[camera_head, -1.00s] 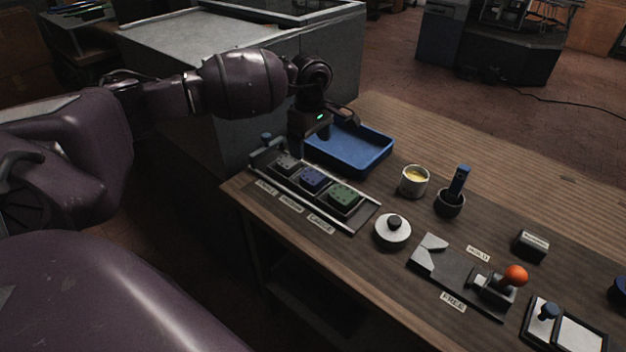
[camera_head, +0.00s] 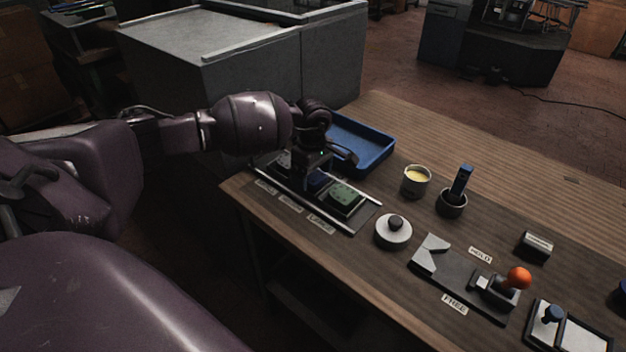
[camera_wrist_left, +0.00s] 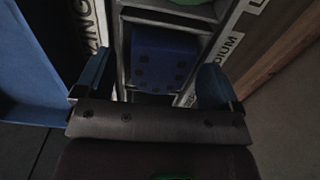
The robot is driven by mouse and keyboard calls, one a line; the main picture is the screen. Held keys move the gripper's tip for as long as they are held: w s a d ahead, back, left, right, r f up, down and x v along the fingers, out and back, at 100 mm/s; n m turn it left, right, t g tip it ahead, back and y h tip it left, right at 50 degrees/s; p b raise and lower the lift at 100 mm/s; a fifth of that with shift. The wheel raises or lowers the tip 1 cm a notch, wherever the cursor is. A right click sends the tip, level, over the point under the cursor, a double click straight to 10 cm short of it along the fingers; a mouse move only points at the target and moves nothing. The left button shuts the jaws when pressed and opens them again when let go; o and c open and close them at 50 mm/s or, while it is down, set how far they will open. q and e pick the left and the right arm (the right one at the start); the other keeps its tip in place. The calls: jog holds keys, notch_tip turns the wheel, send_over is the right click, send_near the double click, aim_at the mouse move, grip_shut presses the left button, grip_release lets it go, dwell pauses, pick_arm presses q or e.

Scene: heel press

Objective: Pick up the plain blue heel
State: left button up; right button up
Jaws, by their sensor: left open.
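The blue heel (camera_head: 317,180) is a block in the middle slot of the rack (camera_head: 345,229), mostly hidden behind my left gripper in the head view. In the left wrist view the blue heel (camera_wrist_left: 163,58) shows several small dark dots on its face. My left gripper (camera_head: 314,170) is above the rack at this slot. In the left wrist view its two blue fingers (camera_wrist_left: 155,84) are spread, one to each side of the heel, with nothing gripped. I cannot tell how far the fingertips are from it. My right gripper is not in view.
A green block (camera_head: 345,197) sits in the slot to the right and a grey block (camera_head: 284,160) to the left. A blue tray (camera_head: 372,146) lies behind the rack.

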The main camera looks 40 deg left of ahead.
pick_arm(q)
jog(key=c, duration=0.9)
jog(key=shift+r, duration=0.1)
jog(key=shift+c, duration=0.6)
